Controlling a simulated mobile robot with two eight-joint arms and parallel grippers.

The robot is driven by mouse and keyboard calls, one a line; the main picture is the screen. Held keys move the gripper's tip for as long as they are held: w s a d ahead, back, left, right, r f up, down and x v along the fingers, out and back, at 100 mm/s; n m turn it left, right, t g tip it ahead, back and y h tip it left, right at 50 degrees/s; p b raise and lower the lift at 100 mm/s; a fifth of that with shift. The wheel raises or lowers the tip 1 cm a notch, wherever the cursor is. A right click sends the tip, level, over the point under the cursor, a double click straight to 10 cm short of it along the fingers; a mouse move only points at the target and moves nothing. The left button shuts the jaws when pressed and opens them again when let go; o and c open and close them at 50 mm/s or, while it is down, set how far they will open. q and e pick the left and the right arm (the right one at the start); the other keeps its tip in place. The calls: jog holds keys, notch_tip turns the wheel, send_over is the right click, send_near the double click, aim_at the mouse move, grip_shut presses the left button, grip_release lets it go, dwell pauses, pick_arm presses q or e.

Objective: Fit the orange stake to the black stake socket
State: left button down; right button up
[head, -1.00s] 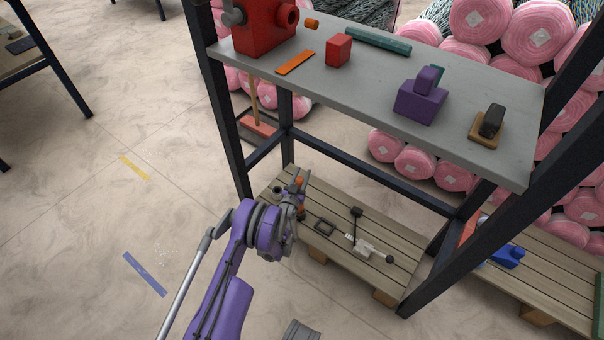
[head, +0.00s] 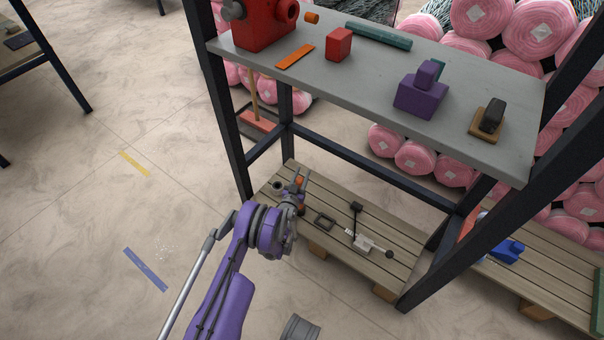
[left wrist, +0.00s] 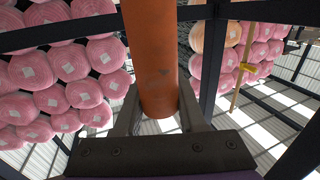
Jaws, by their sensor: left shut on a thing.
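The orange stake (left wrist: 155,55) is a thick orange cylinder between the two fingers of my left gripper (left wrist: 158,115) in the left wrist view. The fingers are closed around it and it runs up out of the picture. In the head view my left gripper (head: 300,188) is low, over the left end of the wooden pallet, with a small bit of the orange stake (head: 299,180) showing. A small dark round piece (head: 277,187), possibly the black stake socket, is just left of the gripper. I cannot tell whether the stake touches it. My right gripper is not in view.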

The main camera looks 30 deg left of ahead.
pick_arm(q)
jog(key=shift+f, duration=0.1)
jog(key=shift+c, duration=2)
grip_release()
